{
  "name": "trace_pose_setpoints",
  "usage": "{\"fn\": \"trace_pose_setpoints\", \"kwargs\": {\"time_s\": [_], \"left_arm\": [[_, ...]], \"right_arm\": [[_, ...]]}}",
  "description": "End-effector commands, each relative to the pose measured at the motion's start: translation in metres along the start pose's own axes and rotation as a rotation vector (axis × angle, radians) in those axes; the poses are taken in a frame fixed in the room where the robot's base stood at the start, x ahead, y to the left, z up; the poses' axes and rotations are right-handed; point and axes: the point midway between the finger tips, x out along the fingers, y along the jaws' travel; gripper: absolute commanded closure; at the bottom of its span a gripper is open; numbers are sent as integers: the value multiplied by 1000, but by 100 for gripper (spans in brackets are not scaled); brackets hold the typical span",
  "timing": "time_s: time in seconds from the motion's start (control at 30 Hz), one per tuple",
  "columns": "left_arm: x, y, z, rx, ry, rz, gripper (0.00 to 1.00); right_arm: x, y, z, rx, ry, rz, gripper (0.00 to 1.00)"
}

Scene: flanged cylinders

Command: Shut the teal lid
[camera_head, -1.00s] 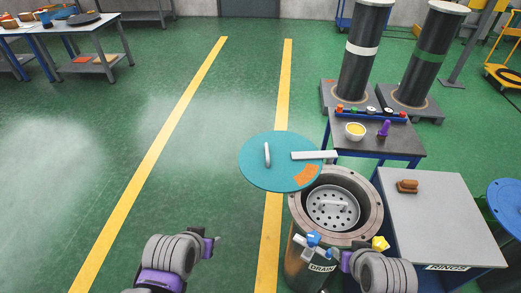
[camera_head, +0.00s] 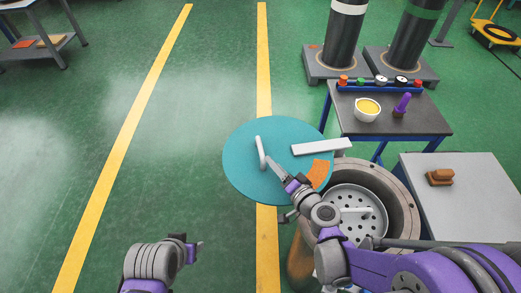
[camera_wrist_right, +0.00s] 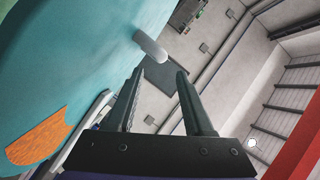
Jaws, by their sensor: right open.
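The teal lid (camera_head: 242,172) is a round disc swung to the left of the flanged cylinder (camera_head: 401,204), leaving its mouth uncovered. A perforated metal plate (camera_head: 340,198) shows inside the mouth. The lid has an upright pale handle (camera_head: 260,150), a white bar and an orange patch. My right gripper (camera_head: 270,164) is open close by the handle. In the right wrist view, the handle (camera_wrist_right: 150,46) lies just beyond the spread fingertips (camera_wrist_right: 160,74), apparently not between them. My left gripper (camera_head: 195,247) is low on the left, away from the lid; its jaw opening is unclear.
A grey table (camera_head: 480,190) with a brown object (camera_head: 440,177) stands right of the cylinder. A dark-topped cart (camera_head: 430,120) behind holds a yellow-filled bowl (camera_head: 367,110) and a purple item (camera_head: 402,104). Two tall dark columns stand farther back. The green floor at left is open.

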Motion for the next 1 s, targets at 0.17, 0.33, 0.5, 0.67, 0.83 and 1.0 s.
{"fn": "trace_pose_setpoints", "kwargs": {"time_s": [0.17,0.33,0.5,0.67,0.83,1.0], "left_arm": [[-1,0,-1,0,1,0,50],[-1,0,-1,0,1,0,50],[-1,0,-1,0,1,0,50],[-1,0,-1,0,1,0,50],[-1,0,-1,0,1,0,50],[-1,0,-1,0,1,0,50]], "right_arm": [[34,-2,0,-1,-3,-2,48],[66,-2,0,-1,-3,-1,48],[87,-2,-1,-2,-2,0,48],[95,-2,-1,-1,-2,0,48],[96,-2,-1,-1,-2,0,48],[96,-2,-1,-1,-2,0,62]]}}
